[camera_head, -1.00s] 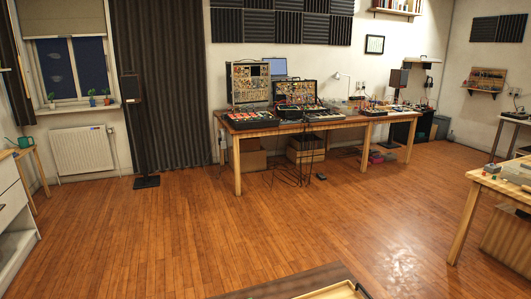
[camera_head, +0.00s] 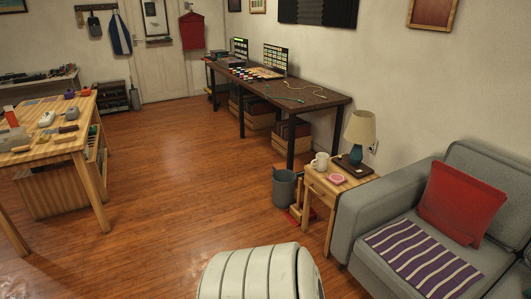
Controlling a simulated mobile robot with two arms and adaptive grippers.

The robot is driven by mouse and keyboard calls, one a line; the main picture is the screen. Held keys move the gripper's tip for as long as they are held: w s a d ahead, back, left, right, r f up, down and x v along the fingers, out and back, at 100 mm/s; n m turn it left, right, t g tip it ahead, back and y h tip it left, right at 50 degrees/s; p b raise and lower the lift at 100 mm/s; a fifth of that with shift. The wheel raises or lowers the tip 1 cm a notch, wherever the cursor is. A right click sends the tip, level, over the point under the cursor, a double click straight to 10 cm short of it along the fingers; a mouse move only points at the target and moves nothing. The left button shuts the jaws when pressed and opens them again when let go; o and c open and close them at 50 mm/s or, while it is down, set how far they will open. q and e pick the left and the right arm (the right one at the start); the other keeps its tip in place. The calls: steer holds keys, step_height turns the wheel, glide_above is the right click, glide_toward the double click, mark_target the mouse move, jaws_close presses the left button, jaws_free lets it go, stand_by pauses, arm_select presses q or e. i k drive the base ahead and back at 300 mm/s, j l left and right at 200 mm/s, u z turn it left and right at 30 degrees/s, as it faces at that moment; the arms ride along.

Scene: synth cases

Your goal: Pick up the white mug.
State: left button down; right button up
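The white mug (camera_head: 320,161) stands upright on a small wooden side table (camera_head: 344,187) right of the picture's middle. It is near the table's back left corner, beside a pink coaster or dish (camera_head: 337,179). A table lamp with a beige shade (camera_head: 360,128) and a blue base stands behind and to the right of it on a dark flat item. Neither of my grippers is in view.
A grey sofa (camera_head: 352,221) with a red cushion adjoins the side table's right. A grey bin (camera_head: 284,187) stands left of it. A white ribbed shape (camera_head: 250,275) at the bottom is unclear. A wooden workbench (camera_head: 62,147) is left; the floor between is clear.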

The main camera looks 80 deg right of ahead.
mark_target(321, 160)
steer(key=z, duration=3.2)
steer(key=i, duration=0.15)
steer(key=u, duration=0.05)
